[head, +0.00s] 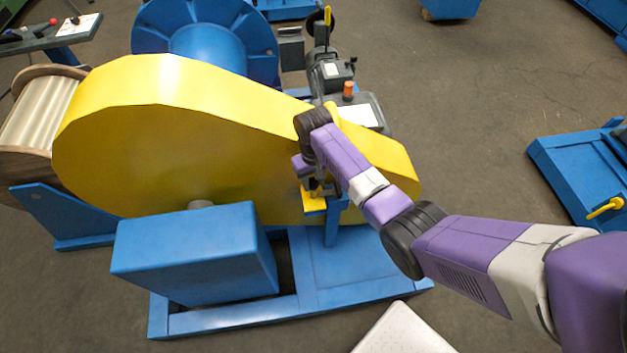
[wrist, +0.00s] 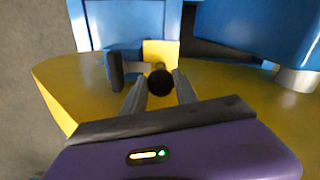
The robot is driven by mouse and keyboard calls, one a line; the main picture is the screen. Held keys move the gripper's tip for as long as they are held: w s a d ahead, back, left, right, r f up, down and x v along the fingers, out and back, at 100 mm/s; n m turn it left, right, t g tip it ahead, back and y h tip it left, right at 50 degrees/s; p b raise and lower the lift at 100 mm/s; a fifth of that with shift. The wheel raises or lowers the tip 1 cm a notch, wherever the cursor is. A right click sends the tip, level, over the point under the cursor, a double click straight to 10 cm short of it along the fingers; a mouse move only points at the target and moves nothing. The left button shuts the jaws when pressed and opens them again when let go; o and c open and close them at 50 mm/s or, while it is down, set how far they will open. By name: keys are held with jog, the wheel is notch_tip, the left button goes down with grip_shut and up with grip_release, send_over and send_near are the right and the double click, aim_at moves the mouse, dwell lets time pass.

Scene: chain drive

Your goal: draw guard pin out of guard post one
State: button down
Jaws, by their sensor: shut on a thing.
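The guard pin shows its dark round head (wrist: 160,82) in the wrist view. My gripper (wrist: 160,88) has one finger on each side of that head and is shut on it. Behind the head is a yellow tab (wrist: 160,50) of the chain guard; the tab also shows in the head view (head: 314,203). Guard post one (head: 332,228) is the blue upright beside the tab, rising from the blue base frame. My gripper (head: 319,189) points down over the tab in the head view. The pin's shank is hidden, so I cannot tell how deep it sits.
The large yellow guard (head: 170,130) stands close behind my gripper. A blue box (head: 190,255) is at the front left. A motor (head: 330,75) and a blue drum (head: 210,45) stand behind the guard. Open floor (head: 480,150) lies to the right.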

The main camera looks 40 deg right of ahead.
jog(key=shift+r+p, duration=3.25)
jog(key=shift+r, duration=0.25)
jog(key=shift+a+f, duration=0.1)
